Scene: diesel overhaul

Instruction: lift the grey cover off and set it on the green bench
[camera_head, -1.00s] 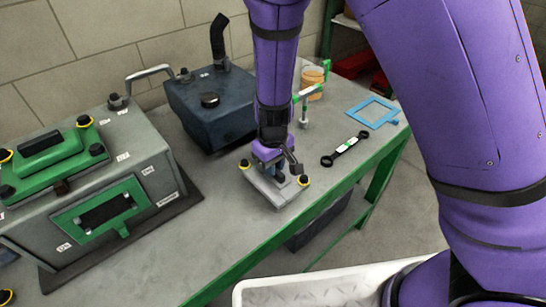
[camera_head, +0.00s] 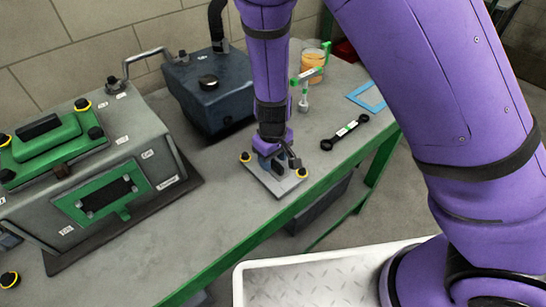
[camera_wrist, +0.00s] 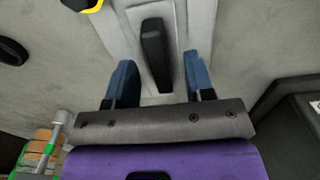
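The grey cover (camera_head: 278,189), a flat plate with yellow-ringed black knobs at its corners, lies on the green-edged bench (camera_head: 216,205) near its front edge. My gripper (camera_head: 273,164) is directly above the cover and pointing down. In the wrist view, the cover (camera_wrist: 205,22) has a black handle (camera_wrist: 155,50) along its middle. The two blue fingers of my gripper (camera_wrist: 158,72) stand either side of this handle, with a visible gap on both sides. The gripper is open and holds nothing. The arm hides part of the cover in the head view.
A grey engine block (camera_head: 140,155) with green covers stands at left. A dark blue tank (camera_head: 212,92) is behind. A black wrench (camera_head: 345,132), blue frame (camera_head: 368,97) and orange-filled jar (camera_head: 312,58) lie to the right. A white tray (camera_head: 310,262) is in front.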

